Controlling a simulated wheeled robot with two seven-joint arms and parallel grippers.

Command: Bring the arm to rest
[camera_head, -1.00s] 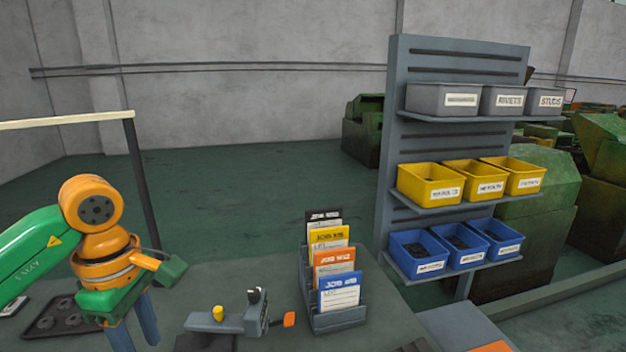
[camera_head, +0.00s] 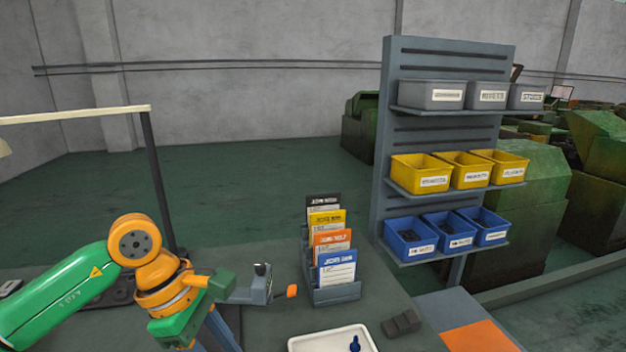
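My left arm (camera_head: 142,262), green and orange, comes in from the left over the grey bench (camera_head: 270,240). Its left gripper (camera_head: 222,335) shows as blue-grey fingers pointing down at the lower edge; the tips are cut off, so I cannot tell whether it is open or holds anything. My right arm and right gripper are out of view.
A card rack (camera_head: 330,292) with job cards stands on the bench beside a small grey device (camera_head: 258,288). A white tray (camera_head: 300,345) with a blue item lies in front. A shelf rack (camera_head: 392,120) with grey, yellow and blue bins stands at the right. A lamp post (camera_head: 158,180) rises behind the arm.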

